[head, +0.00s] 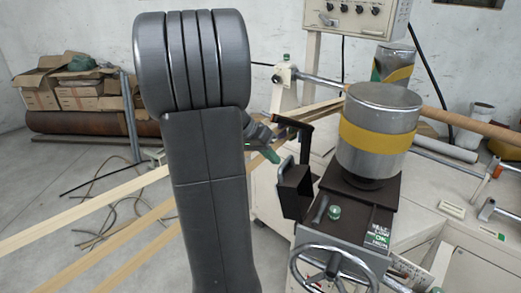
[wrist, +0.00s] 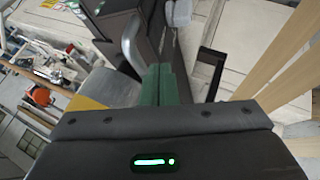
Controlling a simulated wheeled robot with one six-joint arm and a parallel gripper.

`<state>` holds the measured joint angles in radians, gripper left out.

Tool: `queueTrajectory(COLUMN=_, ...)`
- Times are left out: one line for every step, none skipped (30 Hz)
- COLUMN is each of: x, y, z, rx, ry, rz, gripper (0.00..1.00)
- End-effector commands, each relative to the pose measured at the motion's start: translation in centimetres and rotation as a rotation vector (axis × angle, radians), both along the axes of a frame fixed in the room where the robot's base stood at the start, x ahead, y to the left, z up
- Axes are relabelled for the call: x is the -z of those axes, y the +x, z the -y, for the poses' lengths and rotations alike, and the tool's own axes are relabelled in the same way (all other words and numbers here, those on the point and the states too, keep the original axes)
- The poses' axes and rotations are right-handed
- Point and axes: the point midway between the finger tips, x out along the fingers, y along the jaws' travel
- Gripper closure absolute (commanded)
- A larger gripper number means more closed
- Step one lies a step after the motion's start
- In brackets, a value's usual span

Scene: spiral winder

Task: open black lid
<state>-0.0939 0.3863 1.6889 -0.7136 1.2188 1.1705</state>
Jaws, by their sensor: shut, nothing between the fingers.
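A small black open-topped box (head: 294,192) hangs on the left side of the winder's dark column in the head view. A black L-shaped bracket (head: 297,124) rises behind the box and also shows in the wrist view (wrist: 212,72). My gripper (head: 272,156) is just above and left of the box, partly hidden by my arm. Its green fingers (wrist: 158,84) are shut together and empty in the wrist view, apart from the bracket.
A metal drum with a yellow band (head: 376,135) stands on the dark column, right of the box. A handwheel (head: 335,270) is below in front. Pale strips (head: 110,205) cross the left side. A control box (head: 357,14) is behind.

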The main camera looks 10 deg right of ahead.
Motion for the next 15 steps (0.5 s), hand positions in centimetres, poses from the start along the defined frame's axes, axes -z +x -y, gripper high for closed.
queueTrajectory(x=-0.05, y=-0.17, z=0.24, rx=0.001, ry=0.000, rz=-0.001, gripper=1.00)
queueTrajectory(x=-0.05, y=-0.22, z=0.31, rx=0.000, ry=-0.001, rz=-0.001, gripper=1.00)
queueTrajectory(x=-0.04, y=-0.27, z=0.36, rx=0.000, ry=-0.001, rz=-0.001, gripper=1.00)
queueTrajectory(x=-0.03, y=-0.30, z=0.39, rx=0.000, ry=-0.001, rz=-0.001, gripper=1.00)
queueTrajectory(x=-0.02, y=-0.30, z=0.39, rx=0.000, ry=-0.001, rz=-0.001, gripper=1.00)
queueTrajectory(x=-0.01, y=-0.30, z=0.40, rx=0.000, ry=-0.001, rz=-0.001, gripper=1.00)
queueTrajectory(x=0.00, y=-0.30, z=0.39, rx=-0.001, ry=0.000, rz=-0.001, gripper=1.00)
queueTrajectory(x=0.00, y=-0.30, z=0.39, rx=-0.001, ry=0.000, rz=-0.001, gripper=1.00)
queueTrajectory(x=-0.01, y=-0.29, z=0.38, rx=-0.001, ry=0.000, rz=-0.001, gripper=1.00)
queueTrajectory(x=-0.01, y=-0.29, z=0.38, rx=-0.001, ry=0.000, rz=-0.001, gripper=1.00)
queueTrajectory(x=-0.01, y=-0.29, z=0.38, rx=-0.001, ry=0.000, rz=-0.001, gripper=1.00)
queueTrajectory(x=-0.01, y=-0.30, z=0.38, rx=-0.001, ry=0.000, rz=-0.001, gripper=1.00)
queueTrajectory(x=-0.04, y=-0.32, z=0.41, rx=0.000, ry=0.002, rz=0.001, gripper=1.00)
queueTrajectory(x=-0.08, y=-0.37, z=0.48, rx=0.001, ry=0.006, rz=0.004, gripper=1.00)
queueTrajectory(x=-0.17, y=-0.48, z=0.64, rx=0.002, ry=0.014, rz=0.009, gripper=1.00)
